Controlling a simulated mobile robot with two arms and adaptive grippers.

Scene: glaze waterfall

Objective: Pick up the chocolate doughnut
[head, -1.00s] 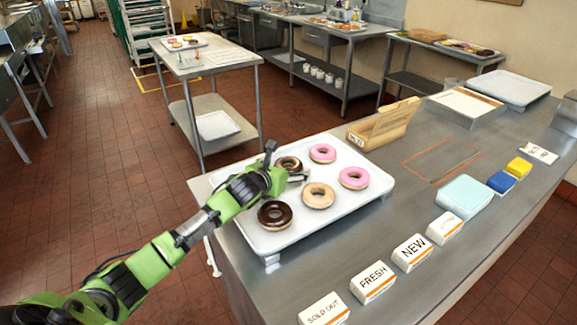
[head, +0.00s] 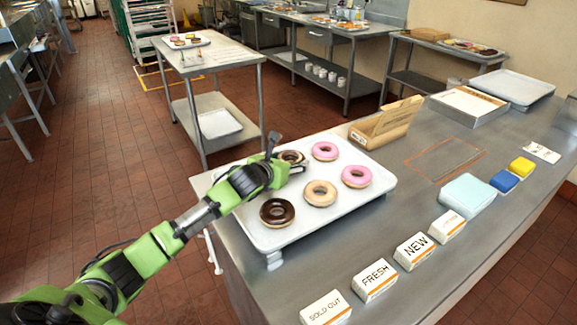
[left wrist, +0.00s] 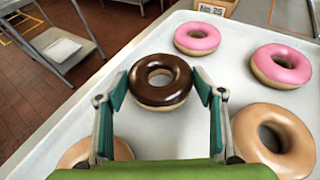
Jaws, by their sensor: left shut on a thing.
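A chocolate doughnut (head: 291,156) with a glossy dark top is at the back left of the white tray (head: 258,240). It also shows in the middle of the left wrist view (left wrist: 160,67). My left gripper (head: 286,154) is shut on it, one finger at each side, as the left wrist view (left wrist: 162,90) shows. I cannot tell whether it is clear of the tray. A second chocolate doughnut (head: 277,203) lies at the tray's front left. My arm covers part of the tray. My right gripper is out of view.
Two pink doughnuts (head: 325,144) and a plain one (head: 319,185) lie close by on the tray. A wooden holder (head: 387,122) stands behind the tray. Label blocks (head: 375,280) line the counter's front.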

